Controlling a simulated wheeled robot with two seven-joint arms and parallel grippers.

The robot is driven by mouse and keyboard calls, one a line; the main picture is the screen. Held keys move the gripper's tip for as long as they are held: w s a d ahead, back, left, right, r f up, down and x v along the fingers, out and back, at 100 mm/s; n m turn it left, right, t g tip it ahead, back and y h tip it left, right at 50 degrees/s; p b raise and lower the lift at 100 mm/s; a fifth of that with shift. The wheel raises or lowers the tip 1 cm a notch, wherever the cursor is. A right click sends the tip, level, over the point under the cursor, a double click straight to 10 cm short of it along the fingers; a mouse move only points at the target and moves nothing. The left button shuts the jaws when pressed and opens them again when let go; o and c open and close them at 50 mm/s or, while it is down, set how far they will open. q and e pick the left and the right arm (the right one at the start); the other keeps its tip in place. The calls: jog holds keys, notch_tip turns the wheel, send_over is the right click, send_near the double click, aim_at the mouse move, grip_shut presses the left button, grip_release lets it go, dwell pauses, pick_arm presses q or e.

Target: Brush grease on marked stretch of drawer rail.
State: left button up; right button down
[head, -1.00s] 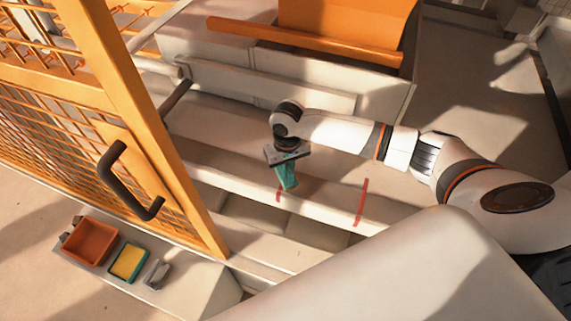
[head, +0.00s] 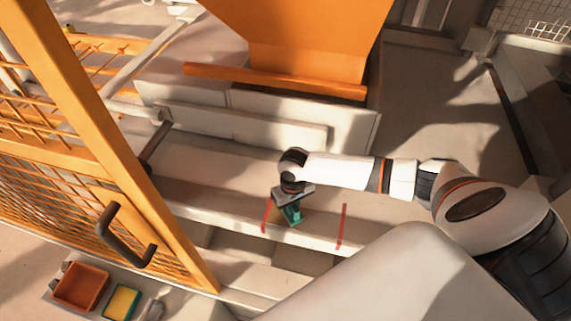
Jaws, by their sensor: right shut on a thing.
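My right gripper (head: 292,192) reaches in from the right and points down over the drawer rail (head: 310,233). It is shut on a teal brush (head: 291,214). Two red marks, the left one (head: 265,215) and the right one (head: 342,226), cross the pale rail. The brush is between them, closer to the left mark. Its lower end is at the rail, but I cannot tell whether it touches. No grease shows clearly on the rail. My left gripper is out of view.
An orange mesh door (head: 112,165) with a dark handle (head: 118,238) stands open at the left. An orange-brown bin (head: 80,285) and a green-rimmed yellow container (head: 121,302) are at lower left. A large orange hopper (head: 310,45) stands behind the rail.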

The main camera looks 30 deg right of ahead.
jog(key=shift+s+d+p, duration=0.6)
jog(key=shift+s+p, duration=0.1)
jog(key=shift+p, duration=0.15)
jog(key=shift+s+d+f+p, duration=0.15)
jog(key=shift+s+d+p, duration=0.4)
jog(key=shift+s+d, duration=0.25)
jog(key=shift+s+d+p, duration=0.75)
jog(key=shift+s+p, duration=0.3)
jog(key=shift+s+d, duration=0.45)
jog(key=shift+s+d+r+p, duration=0.25)
jog(key=shift+s+d+p, duration=0.25)
jog(key=shift+p, duration=0.4)
jog(key=shift+s+d, duration=0.9)
jog(key=shift+s, duration=0.1)
jog(key=shift+s+d+f, duration=0.2)
jog(key=shift+s+d, duration=0.55)
jog(key=shift+d, duration=0.15)
jog(key=shift+w, duration=0.1)
